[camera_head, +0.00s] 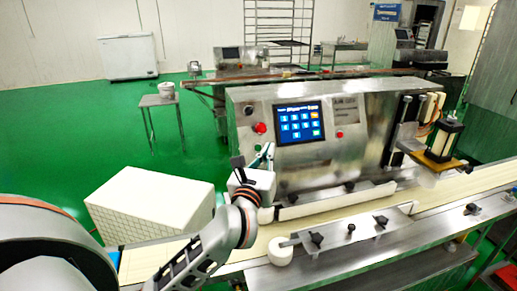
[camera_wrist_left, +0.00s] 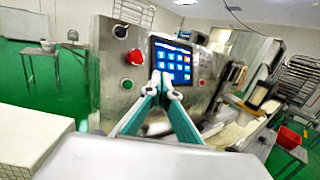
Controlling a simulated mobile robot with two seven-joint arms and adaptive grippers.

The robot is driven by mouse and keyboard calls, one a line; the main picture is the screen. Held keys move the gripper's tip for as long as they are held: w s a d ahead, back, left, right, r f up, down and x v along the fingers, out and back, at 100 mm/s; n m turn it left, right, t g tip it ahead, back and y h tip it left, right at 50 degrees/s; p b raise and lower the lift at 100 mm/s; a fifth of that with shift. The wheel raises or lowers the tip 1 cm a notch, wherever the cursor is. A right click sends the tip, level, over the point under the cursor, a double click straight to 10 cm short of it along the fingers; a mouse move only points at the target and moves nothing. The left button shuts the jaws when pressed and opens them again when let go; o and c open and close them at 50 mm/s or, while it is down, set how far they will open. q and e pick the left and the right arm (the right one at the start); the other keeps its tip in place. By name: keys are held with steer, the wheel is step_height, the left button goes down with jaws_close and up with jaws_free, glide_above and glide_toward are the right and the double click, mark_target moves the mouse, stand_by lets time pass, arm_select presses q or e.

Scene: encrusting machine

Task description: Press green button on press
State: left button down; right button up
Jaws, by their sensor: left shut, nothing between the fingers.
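The press is the steel machine (camera_head: 360,120) with a blue touch screen (camera_head: 299,122); it also fills the middle of the left wrist view (camera_wrist_left: 110,70). In the wrist view a small green button (camera_wrist_left: 127,84) sits on its front panel, below a red button (camera_wrist_left: 135,57) and left of the screen. In the head view the red button (camera_head: 260,128) shows; the green one is hard to make out near my gripper. My left gripper (camera_head: 268,148) is shut and empty, pointing at the panel. Its fingertips (camera_wrist_left: 161,80) appear right of the green button; contact is unclear. My right gripper is not in view.
A conveyor belt (camera_head: 450,187) with steel guides runs along the machine's front. A white box (camera_head: 150,200) stands left of my left gripper. A white round piece (camera_head: 280,251) sits by the near guide. Green floor (camera_head: 60,130) lies open behind on the left.

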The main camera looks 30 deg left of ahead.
mark_target(259, 150)
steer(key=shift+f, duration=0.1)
arm_select(q)
steer(key=shift+w+a+f+b, duration=0.65)
steer(key=shift+w+a+b, duration=0.2)
steer(key=shift+a, duration=0.15)
steer(key=shift+w+a+f+b, duration=0.7)
steer(key=shift+w+a, duration=0.15)
steer(key=shift+a, duration=0.15)
steer(key=shift+w+a+f+b, duration=0.6)
steer(key=shift+w+a+b, duration=0.25)
steer(key=shift+a, duration=0.15)
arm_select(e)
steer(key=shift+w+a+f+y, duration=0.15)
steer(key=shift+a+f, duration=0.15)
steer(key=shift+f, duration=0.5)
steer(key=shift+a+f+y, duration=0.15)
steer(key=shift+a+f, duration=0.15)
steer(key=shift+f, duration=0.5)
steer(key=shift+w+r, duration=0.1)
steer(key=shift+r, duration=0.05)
arm_select(q)
steer(key=shift+w+a+f, duration=0.2)
steer(key=shift+a, duration=0.05)
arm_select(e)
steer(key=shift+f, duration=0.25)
